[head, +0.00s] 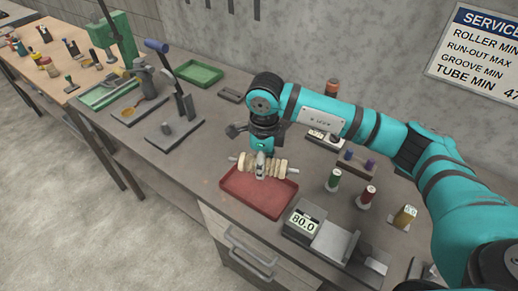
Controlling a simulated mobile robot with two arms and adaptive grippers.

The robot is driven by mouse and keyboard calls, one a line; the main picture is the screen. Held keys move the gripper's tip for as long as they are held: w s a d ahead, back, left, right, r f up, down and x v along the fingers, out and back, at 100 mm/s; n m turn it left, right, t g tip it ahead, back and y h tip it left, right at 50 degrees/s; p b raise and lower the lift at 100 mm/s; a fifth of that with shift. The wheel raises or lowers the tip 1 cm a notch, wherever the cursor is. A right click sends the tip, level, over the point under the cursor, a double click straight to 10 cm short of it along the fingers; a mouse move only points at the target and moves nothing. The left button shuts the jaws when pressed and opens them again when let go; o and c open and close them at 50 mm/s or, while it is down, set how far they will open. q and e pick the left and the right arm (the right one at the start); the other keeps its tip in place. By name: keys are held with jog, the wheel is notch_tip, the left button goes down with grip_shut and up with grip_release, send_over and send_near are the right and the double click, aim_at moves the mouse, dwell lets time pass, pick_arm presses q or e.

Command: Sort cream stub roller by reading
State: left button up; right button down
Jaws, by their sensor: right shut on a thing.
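The cream stub roller (278,168) is a ribbed cream cylinder with grey shaft ends. My right gripper (261,165) is shut around its middle, pointing down. The roller lies level over the back part of the red tray (262,206); I cannot tell whether it touches the tray. A green tray (200,73) lies at the back of the bench, and another green tray (100,96) lies further left. My left gripper is out of view.
Green (333,179), red (366,197) and yellow (405,216) spools stand right of the tray. Grey stands with handles (175,127) are on the left. A service limits sign (480,55) hangs on the wall, cut off at right.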

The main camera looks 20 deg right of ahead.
jog(key=w+m, duration=0.1)
jog(key=m, duration=0.1)
jog(key=w+m, duration=0.1)
jog(key=m, duration=0.1)
jog(key=shift+a+r+p, duration=0.1)
jog(key=shift+a+p, duration=0.25)
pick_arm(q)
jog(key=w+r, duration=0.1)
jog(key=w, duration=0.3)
pick_arm(e)
jog(key=shift+s+f+b, duration=0.1)
jog(key=shift+f+b, duration=0.4)
jog(key=shift+f, duration=0.55)
jog(key=shift+f+b, duration=0.4)
jog(key=shift+f, duration=0.4)
notch_tip(320, 180, down, 2)
jog(key=shift+f+b, duration=0.25)
jog(key=shift+b, duration=0.35)
jog(key=shift+f+b, duration=0.7)
jog(key=shift+f, duration=0.05)
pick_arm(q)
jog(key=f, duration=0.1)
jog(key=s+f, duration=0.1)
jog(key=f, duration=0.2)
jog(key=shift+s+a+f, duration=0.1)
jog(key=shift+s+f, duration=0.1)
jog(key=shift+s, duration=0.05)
pick_arm(e)
jog(key=shift+f, duration=0.2)
